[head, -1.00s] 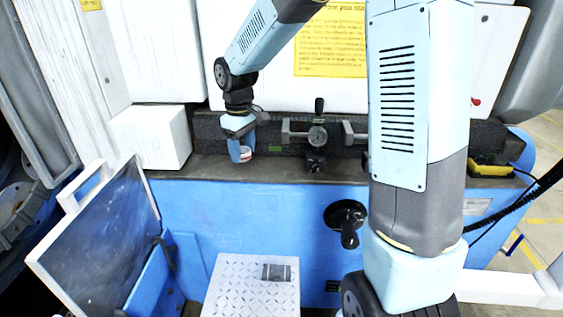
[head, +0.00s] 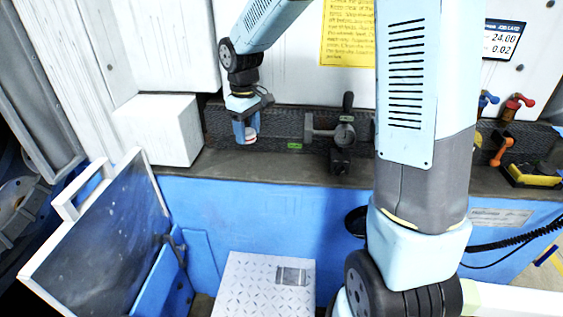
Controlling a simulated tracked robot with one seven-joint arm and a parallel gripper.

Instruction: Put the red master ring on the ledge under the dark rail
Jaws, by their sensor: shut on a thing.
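The red master ring (head: 250,135) shows as a small red and white piece low between the fingers of my gripper (head: 247,129). My gripper points down and is shut on the ring. The fingers hide much of the ring. Ring and gripper appear in front of the left part of the dark rail (head: 282,122). The ledge (head: 265,166) is the brown-grey strip below the rail. The ring appears above the ledge surface, with no contact visible; its exact depth over the ledge cannot be told.
A dark gauge fixture (head: 343,135) stands on the rail and ledge to the right of my gripper. A white block (head: 160,133) bounds the left end. My arm hides part of the right side. Coloured valve handles (head: 518,103) and a yellow item (head: 533,174) are farther right.

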